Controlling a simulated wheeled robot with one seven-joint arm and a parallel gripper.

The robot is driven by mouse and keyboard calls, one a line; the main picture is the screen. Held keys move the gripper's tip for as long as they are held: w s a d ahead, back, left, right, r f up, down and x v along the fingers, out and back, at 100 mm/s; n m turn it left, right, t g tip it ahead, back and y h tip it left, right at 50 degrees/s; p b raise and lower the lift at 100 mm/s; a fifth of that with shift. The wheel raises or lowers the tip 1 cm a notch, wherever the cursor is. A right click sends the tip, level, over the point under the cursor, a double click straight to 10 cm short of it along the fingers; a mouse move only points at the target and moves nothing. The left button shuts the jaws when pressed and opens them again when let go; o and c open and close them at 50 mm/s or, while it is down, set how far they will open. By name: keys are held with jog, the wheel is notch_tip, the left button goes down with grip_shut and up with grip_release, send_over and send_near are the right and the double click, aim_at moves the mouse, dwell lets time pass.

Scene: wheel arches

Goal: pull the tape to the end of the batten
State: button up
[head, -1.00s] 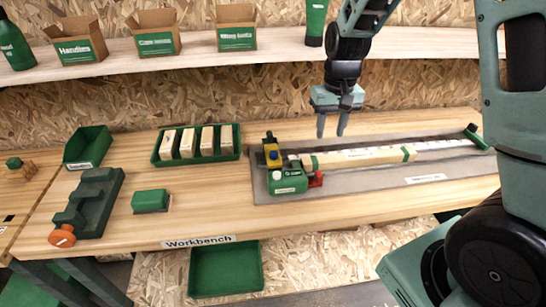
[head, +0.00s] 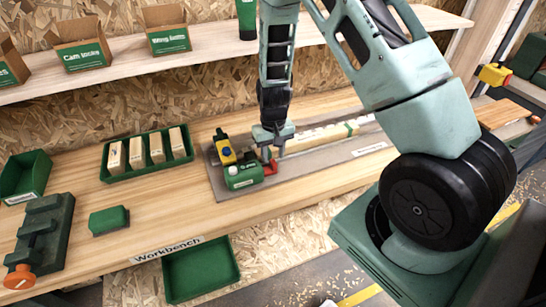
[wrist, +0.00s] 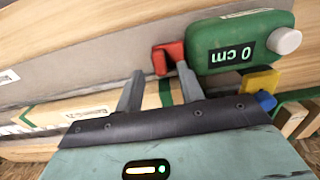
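The green tape measure (head: 243,176) lies on the grey board at the left end of the batten. In the wrist view the tape measure (wrist: 235,45) reads "0 cm". Its red end tab (head: 270,168) sits beside the case; the tab (wrist: 168,57) also shows in the wrist view. The pale wooden batten (head: 325,137) has green bands and runs to the right, partly behind my arm. My gripper (head: 273,152) is low at the batten's left end. In the wrist view its fingers (wrist: 160,85) are apart, with the red tab just past the tips.
A yellow clamp (head: 226,154) with a blue knob stands behind the tape case. A green tray (head: 110,177) of wooden blocks, a green block (head: 108,220) and a dark green fixture (head: 45,235) stand to the left. A shelf (head: 110,82) with boxes runs behind.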

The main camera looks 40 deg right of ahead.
aim_at(274, 161)
jog(key=shift+f, duration=1.55)
grip_shut()
jog(key=shift+d, duration=0.2)
jog(key=s+d+b, duration=0.2)
jog(key=s+d, duration=0.1)
jog(key=d, duration=0.9)
jog(key=s+d+b, duration=0.3)
jog(key=s+d, duration=0.1)
jog(key=d, duration=0.9)
jog(key=s+d+b, duration=0.2)
jog(key=s+d, duration=0.2)
jog(key=d, duration=0.9)
jog(key=shift+d+r+b, duration=0.1)
jog(key=shift+d+b, duration=0.1)
jog(key=shift+b, duration=0.1)
grip_release()
